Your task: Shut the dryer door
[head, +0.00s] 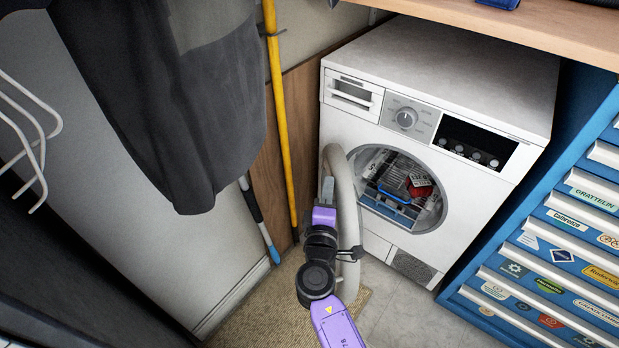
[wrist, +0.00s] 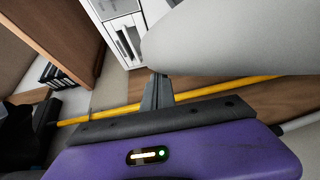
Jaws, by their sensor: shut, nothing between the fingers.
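The white dryer (head: 350,122) stands at the back with its round opening facing me. Its door (head: 347,225), a pale grey ring seen nearly edge-on, stands wide open on the left of the opening. My gripper (head: 327,188) is shut and empty, with its fingers close to the door's left, outer side. In the wrist view the shut fingertips (wrist: 158,80) are at the edge of the large pale curved door (wrist: 230,40). I cannot tell whether they touch it.
Inside the drum are a blue rack (head: 393,207) and a red item (head: 420,187). A yellow pole (head: 281,110) and dark hanging clothes (head: 170,100) are on the left. A blue tool chest (head: 540,250) with stickers stands on the right. A wooden counter (head: 530,27) overhangs behind.

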